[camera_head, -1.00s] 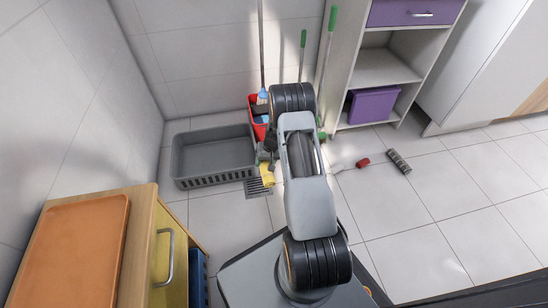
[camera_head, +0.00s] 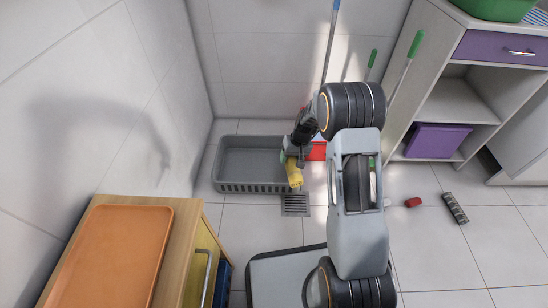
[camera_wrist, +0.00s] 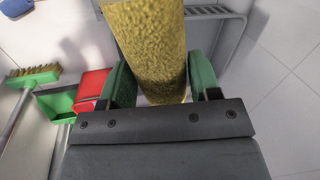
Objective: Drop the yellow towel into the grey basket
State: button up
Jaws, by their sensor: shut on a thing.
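The yellow towel (camera_head: 293,172) hangs from my gripper (camera_head: 290,156) in the head view, at the right end of the grey basket. In the wrist view the towel (camera_wrist: 150,45) is a rough yellow roll between the green fingers of my gripper (camera_wrist: 160,85), which are shut on it. The grey basket (camera_head: 250,187) stands on the floor in the corner by the left wall. Its inside looks empty where it shows. Part of its rim (camera_wrist: 215,12) shows behind the towel in the wrist view. The towel's height above the floor is hard to tell.
A wooden cabinet with an orange tray (camera_head: 120,250) stands at lower left. A floor drain (camera_head: 296,204) lies before the basket. A red dustpan or bin (camera_head: 316,151) is partly behind my arm. A shelf with a purple box (camera_head: 437,141) and a red object (camera_head: 413,202) are at right.

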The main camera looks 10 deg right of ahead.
aim_at(251, 166)
jog(key=z, duration=0.05)
jog(key=i, duration=1)
jog(key=u, duration=0.45)
